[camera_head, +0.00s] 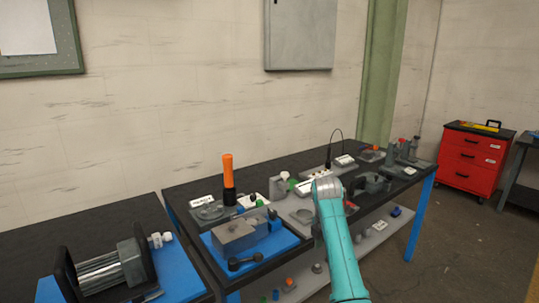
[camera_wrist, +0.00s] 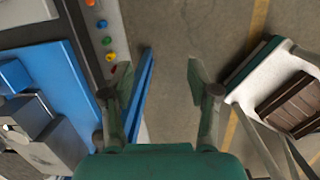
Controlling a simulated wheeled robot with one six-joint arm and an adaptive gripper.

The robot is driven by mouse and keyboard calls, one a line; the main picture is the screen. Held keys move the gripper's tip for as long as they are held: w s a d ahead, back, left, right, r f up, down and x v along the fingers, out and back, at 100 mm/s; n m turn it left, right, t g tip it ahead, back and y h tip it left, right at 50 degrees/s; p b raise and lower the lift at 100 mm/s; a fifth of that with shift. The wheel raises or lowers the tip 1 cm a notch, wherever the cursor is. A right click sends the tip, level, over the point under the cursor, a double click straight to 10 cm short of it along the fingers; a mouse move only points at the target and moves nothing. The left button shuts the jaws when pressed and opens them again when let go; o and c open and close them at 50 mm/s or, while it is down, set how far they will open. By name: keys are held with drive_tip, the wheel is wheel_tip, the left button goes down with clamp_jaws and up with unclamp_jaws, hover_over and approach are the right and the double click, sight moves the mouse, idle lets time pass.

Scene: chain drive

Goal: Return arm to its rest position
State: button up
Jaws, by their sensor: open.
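My teal arm (camera_head: 342,250) rises from the bottom of the head view, with its grey joint (camera_head: 327,187) in front of the workbench. My gripper (camera_wrist: 160,68) shows in the wrist view with its two fingers wide apart. The gripper cannot be made out in the head view. To the left of the fingers in the wrist view are the blue mat (camera_wrist: 48,65) and a grey block-like fixture (camera_wrist: 55,140).
The dark workbench (camera_head: 180,190) carries an orange-handled tool (camera_head: 228,172), a grey block (camera_head: 233,236) and several small parts. A blue bench leg (camera_wrist: 141,95) is close to the left finger in the wrist view.

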drive_tip(key=s+f+m+t, duration=0.1)
drive_tip(key=s+f+m, duration=0.3)
drive_tip(key=f, duration=0.7)
drive_tip(key=s+f+m+t, duration=0.15)
drive_tip(key=s+f, duration=0.35)
drive_tip(key=f, duration=0.7)
drive_tip(key=s+f+m+t, duration=0.25)
drive_tip(key=s+f, duration=0.35)
drive_tip(key=s, duration=0.4)
drive_tip(key=s+f+m+t, duration=0.1)
drive_tip(key=s+f+m, duration=0.3)
drive_tip(key=s, duration=0.5)
drive_tip(key=s+r+m+t+y, duration=0.1)
drive_tip(key=s+r+m+t, duration=0.15)
drive_tip(key=s, duration=0.95)
drive_tip(key=s+r+m+t, duration=0.2)
drive_tip(key=s+r+m, duration=0.1)
drive_tip(key=s, duration=0.9)
drive_tip(key=s+r+m+t, duration=0.1)
drive_tip(key=s+r+m, duration=0.2)
drive_tip(key=s+r, duration=0.4)
drive_tip(key=s+r+m+t, duration=0.2)
drive_tip(key=s+r+m, duration=0.2)
drive_tip(key=r, duration=0.9)
drive_tip(key=s+d, duration=0.1)
drive_tip(key=s, duration=0.1)
drive_tip(key=shift+s, duration=0.4)
